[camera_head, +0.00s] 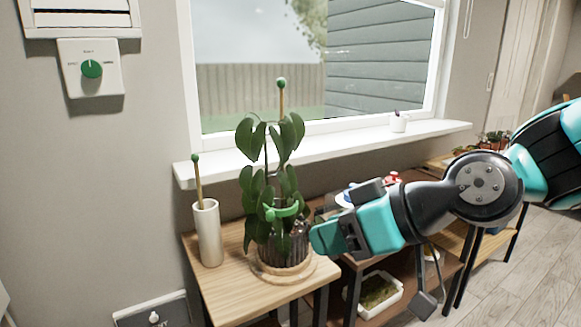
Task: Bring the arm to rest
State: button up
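My arm reaches in from the right edge, bent at a dark round joint. My gripper (326,237) points left, with its tip close to the right side of the potted plant (262,190). I cannot tell whether it touches the pot, or whether the fingers are open or shut. The plant has dark heart-shaped leaves, a green-topped stake (281,97) and a green clip (284,211) around its stems. Its pot stands on a round wooden saucer (268,276).
A white cylinder (208,235) holding another green-topped stake stands left of the plant on the wooden table (222,292). Behind are the windowsill (340,143) and window glass. A lower shelf with a white tray (352,297) lies beneath my arm. Open floor (525,270) is at right.

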jog(key=s+d+f+m+g+h, duration=0.35)
jog(key=s+d+g+h, duration=0.4)
jog(key=s, duration=0.65)
notch_tip(320, 180, up, 14)
jog(key=d+t+y+p, duration=0.1)
jog(key=t+p, duration=0.1)
jog(key=p, duration=1.2)
jog(key=shift+w+f+n, duration=0.15)
jog(key=shift+f+n, duration=0.05)
jog(key=shift+n, duration=0.15)
jog(key=shift+y, duration=0.25)
jog(key=shift+c, duration=0.5)
